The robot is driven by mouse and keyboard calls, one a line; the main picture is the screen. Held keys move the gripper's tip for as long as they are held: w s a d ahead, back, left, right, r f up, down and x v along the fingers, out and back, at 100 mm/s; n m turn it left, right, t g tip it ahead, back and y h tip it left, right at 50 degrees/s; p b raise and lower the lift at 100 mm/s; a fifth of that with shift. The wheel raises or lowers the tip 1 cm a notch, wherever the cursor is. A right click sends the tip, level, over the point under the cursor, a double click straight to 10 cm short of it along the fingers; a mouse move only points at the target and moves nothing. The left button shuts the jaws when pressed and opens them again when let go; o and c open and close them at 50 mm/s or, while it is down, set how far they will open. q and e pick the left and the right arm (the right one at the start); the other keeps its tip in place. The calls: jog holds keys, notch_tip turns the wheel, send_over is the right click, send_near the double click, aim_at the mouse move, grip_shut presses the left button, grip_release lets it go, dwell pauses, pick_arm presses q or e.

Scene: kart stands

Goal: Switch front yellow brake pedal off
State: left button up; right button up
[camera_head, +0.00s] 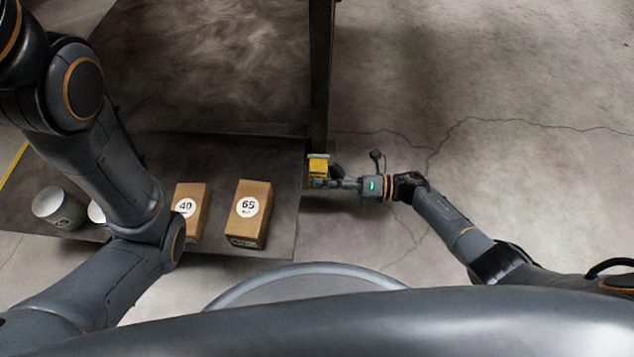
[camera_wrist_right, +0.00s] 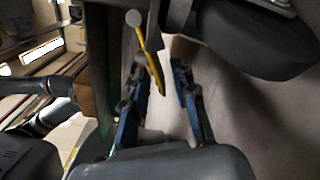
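The yellow brake pedal (camera_head: 318,167) is at the kart stand's lower right corner, beside the dark upright post (camera_head: 320,75). In the right wrist view the yellow pedal (camera_wrist_right: 152,62) is a thin tilted lever with a pale round end. My right gripper (camera_head: 318,183) is right at the pedal in the head view. In the right wrist view its blue-grey fingers (camera_wrist_right: 160,80) are apart, with the lever showing between and beyond their tips. I cannot tell whether they touch it. My left arm crosses the left side of the head view; its gripper does not show.
Cardboard boxes marked 65 (camera_head: 249,215) and 40 (camera_head: 190,213) stand on the dark platform (camera_head: 280,240). A pale cylinder (camera_head: 59,208) stands left of them, with another partly behind my left arm. The cracked concrete floor (camera_head: 500,90) on the right is clear.

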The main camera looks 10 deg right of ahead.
jog(key=shift+w+a, duration=0.25)
jog(key=shift+a, duration=0.7)
jog(key=shift+c, duration=0.3)
grip_shut()
